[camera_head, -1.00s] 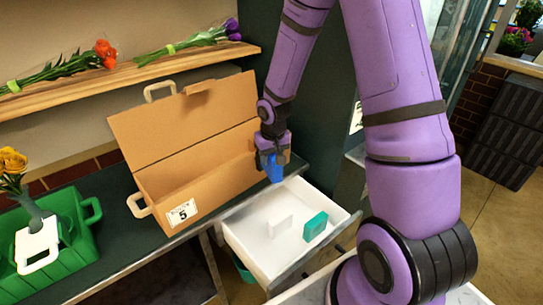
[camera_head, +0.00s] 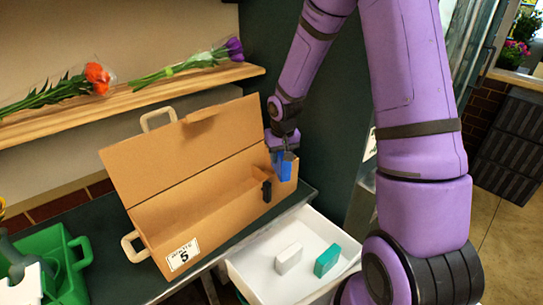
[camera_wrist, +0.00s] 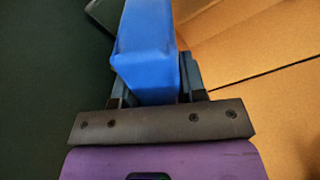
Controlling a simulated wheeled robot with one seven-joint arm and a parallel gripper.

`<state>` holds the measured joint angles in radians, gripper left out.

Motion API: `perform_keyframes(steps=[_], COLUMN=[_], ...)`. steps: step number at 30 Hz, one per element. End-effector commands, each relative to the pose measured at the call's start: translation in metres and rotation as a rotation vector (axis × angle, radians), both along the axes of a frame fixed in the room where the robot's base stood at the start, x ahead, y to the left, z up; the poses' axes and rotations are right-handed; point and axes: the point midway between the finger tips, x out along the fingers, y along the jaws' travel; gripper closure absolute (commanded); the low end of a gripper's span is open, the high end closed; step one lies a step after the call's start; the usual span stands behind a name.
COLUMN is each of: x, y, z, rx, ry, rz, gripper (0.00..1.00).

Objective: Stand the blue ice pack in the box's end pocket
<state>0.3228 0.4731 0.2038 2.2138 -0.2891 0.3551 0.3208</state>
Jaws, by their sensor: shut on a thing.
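The blue ice pack (camera_head: 286,168) is held in my gripper (camera_head: 284,152), whose jaws are shut on it. It hangs roughly upright at the right end of the open cardboard box (camera_head: 215,222). I cannot tell whether its lower end is above the end pocket or inside it; the pocket is not clearly visible. In the wrist view the blue ice pack (camera_wrist: 147,45) sticks out beyond the fingers, with the box's cardboard (camera_wrist: 240,40) to its right.
An open drawer (camera_head: 285,293) right of the box holds a white pack (camera_head: 288,258) and a teal pack (camera_head: 327,260). A green crate (camera_head: 72,275) stands at left. Wrapped flowers lie on a wooden shelf (camera_head: 150,92). A small dark piece (camera_head: 266,191) shows by the box's right end.

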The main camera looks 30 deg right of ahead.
Motion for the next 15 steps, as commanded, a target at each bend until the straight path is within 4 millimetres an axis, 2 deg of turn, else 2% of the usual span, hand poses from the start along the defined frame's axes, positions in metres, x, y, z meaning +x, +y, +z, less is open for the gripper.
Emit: perform_keyframes(steps=[1,7,9,15], x=[0.013,0.056,0.067,0.083], y=[-0.003,-0.012,-0.014,-0.017], z=[-0.002,-0.006,-0.007,-0.009], rx=[0.001,0.001,0.001,0.001], ry=[-0.001,-0.001,0.0,0.0], rz=[-0.001,0.0,0.0,0.0], gripper=[0.95,0.95,1.0,1.0])
